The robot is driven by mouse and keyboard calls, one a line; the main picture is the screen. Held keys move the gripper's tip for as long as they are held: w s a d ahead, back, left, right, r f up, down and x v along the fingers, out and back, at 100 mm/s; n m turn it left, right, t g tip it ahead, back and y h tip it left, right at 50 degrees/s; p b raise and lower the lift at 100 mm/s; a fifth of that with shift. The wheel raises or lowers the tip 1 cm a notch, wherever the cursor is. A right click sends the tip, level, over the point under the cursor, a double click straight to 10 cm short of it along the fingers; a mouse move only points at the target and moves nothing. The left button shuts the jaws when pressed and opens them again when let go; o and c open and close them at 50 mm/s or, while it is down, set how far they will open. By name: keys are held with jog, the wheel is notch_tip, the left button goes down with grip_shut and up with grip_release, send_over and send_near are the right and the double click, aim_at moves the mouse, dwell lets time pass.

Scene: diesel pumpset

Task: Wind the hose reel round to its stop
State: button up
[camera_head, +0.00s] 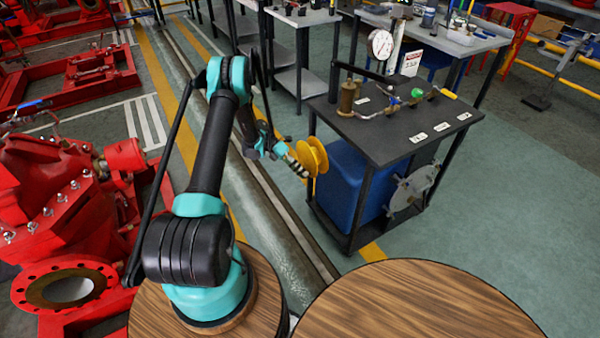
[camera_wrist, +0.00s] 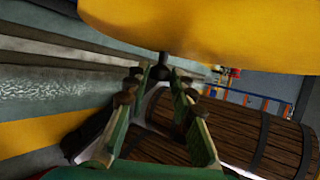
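The hose reel is a yellow spool (camera_head: 313,157) on the left side of the dark-topped bench, in front of a blue tank. In the wrist view its yellow flange (camera_wrist: 200,30) fills the top of the picture. A small dark knob (camera_wrist: 160,69) sticks out below the flange, at the reel's handle position. My gripper (camera_head: 302,169) is close beside the reel's left face. In the wrist view its two green fingers (camera_wrist: 159,78) stand apart, with the knob between or just beyond their tips. I see no clear contact with the knob. The reel's stop is not visible.
The bench top (camera_head: 390,125) carries a gauge, brass fittings and a valve. A grey disc (camera_head: 412,187) is on its right side. Red machinery (camera_head: 60,195) stands at the left. Wooden round tops (camera_head: 420,305) are in front.

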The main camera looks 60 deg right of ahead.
jog(key=shift+o, duration=1.4)
notch_tip(320, 180, up, 10)
